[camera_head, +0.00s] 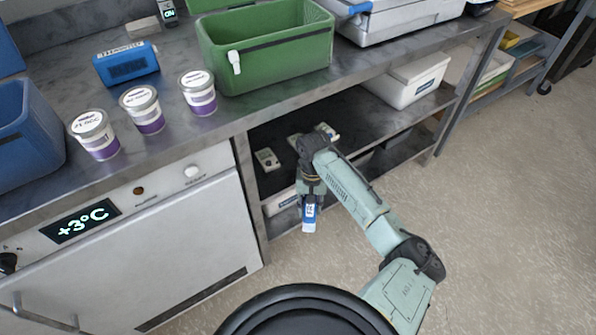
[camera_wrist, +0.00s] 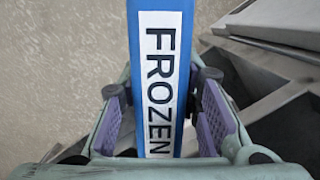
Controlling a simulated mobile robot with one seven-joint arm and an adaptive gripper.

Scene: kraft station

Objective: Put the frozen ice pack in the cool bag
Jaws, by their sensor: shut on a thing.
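My gripper (camera_head: 311,188) is shut on the frozen ice pack (camera_head: 309,216), a blue slab with a white label. It holds the pack in the air in front of the lower shelf, below counter height. In the wrist view the pack (camera_wrist: 160,75) stands between the two purple-padded fingers (camera_wrist: 162,110), and its label reads FROZEN. A blue open container (camera_head: 22,150) at the left edge of the counter looks like the cool bag. It is cut off by the frame and its inside is mostly hidden. My gripper is well to its right and lower.
Several white-lidded tubs (camera_head: 142,108) stand on the counter (camera_head: 190,150) right of the blue container. Behind them lie another blue pack (camera_head: 127,64) and a green bin (camera_head: 265,50). A fridge front (camera_head: 150,250) reads +3°C. Small devices (camera_head: 267,159) sit on the lower shelf. Floor at right is clear.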

